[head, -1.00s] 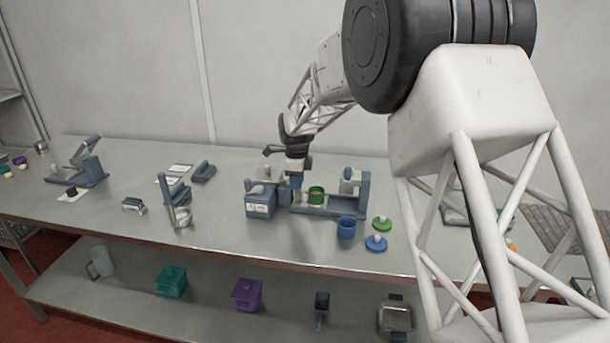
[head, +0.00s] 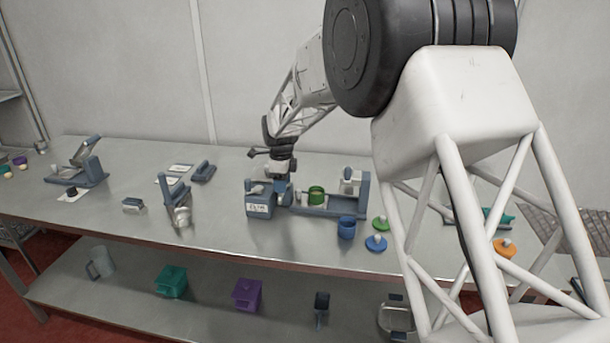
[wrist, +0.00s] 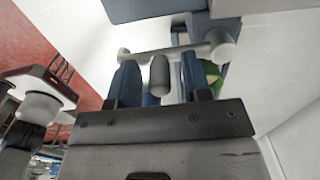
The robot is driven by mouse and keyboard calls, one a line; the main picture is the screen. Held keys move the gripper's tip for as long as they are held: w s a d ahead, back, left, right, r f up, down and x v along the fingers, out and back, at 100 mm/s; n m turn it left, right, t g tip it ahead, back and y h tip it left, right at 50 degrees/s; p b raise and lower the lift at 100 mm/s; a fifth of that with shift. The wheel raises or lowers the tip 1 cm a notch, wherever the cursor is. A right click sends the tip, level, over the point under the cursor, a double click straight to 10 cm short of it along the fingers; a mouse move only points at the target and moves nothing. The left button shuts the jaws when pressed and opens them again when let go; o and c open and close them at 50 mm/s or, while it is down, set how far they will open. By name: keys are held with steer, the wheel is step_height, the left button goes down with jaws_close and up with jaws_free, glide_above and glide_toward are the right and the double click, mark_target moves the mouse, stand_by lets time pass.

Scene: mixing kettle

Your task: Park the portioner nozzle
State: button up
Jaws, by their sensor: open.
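My gripper (head: 282,186) is over the blue-grey box with a white label (head: 259,206), at the left end of the blue portioner stand (head: 328,210). In the wrist view its two blue fingers (wrist: 160,82) are apart. A short grey cylinder (wrist: 158,74), possibly the nozzle, shows between them, under a pale horizontal bar (wrist: 175,52) with a rounded end. I cannot tell whether the fingers touch either part. A green pot (head: 316,195) stands on the stand, right of my gripper. The head view does not show the nozzle clearly.
A blue cup (head: 347,228), a green lid (head: 380,223) and a blue lid (head: 376,243) are near the front right. A small stand with a pale vessel (head: 181,216) is to the left. Bench between it and the labelled box is clear.

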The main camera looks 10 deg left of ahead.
steer(key=shift+r, duration=0.1)
steer(key=shift+r, duration=3.4)
step_height(320, 180, up, 7)
